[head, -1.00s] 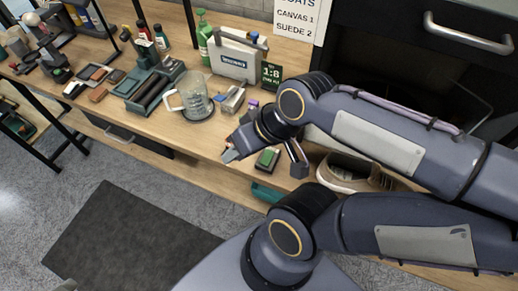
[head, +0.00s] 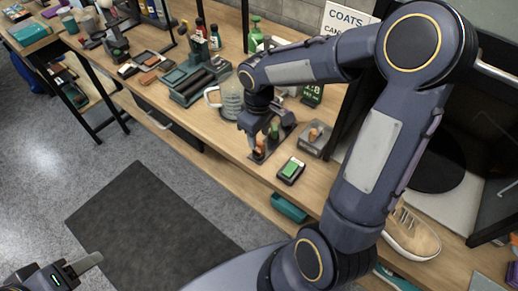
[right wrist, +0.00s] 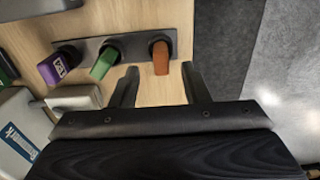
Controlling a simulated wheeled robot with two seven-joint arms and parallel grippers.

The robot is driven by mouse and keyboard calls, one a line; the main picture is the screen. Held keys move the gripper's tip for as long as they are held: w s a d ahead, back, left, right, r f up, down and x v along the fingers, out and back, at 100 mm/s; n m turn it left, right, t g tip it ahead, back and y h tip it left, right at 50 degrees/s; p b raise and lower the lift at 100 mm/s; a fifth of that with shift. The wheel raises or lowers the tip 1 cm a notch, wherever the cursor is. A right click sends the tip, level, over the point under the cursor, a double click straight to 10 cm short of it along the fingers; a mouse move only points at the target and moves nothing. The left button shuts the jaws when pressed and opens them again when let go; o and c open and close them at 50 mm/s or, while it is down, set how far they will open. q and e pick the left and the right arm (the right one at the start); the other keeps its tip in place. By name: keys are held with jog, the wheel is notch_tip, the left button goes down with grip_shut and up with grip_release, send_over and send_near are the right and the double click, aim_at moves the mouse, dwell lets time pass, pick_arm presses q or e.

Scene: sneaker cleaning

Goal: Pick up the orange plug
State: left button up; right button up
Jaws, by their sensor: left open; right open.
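A dark rack (right wrist: 112,43) holds three plugs in a row. The orange plug (right wrist: 160,58) is at the right end in the right wrist view, with the green plug (right wrist: 104,64) in the middle and the purple plug (right wrist: 60,66) at the left. My right gripper (right wrist: 160,75) is open and empty, its fingers on either side of the orange plug's line. Whether they touch it cannot be told. In the head view my right gripper (head: 262,132) is low over the rack, partly hiding the plugs. My left gripper (head: 78,268) is open and empty at the lower left, over the floor.
A clear jug (head: 231,98) stands just behind my right gripper. A green-topped pad (head: 291,170) lies near the bench's front edge, and a small grey tray (head: 313,138) is to the right. A tan sneaker (head: 410,235) sits at the lower right.

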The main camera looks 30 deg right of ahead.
aim_at(259, 143)
notch_tip(259, 143, down, 4)
jog(key=shift+f, duration=0.25)
jog(key=shift+s, duration=0.1)
jog(key=shift+c, duration=0.3)
grip_shut()
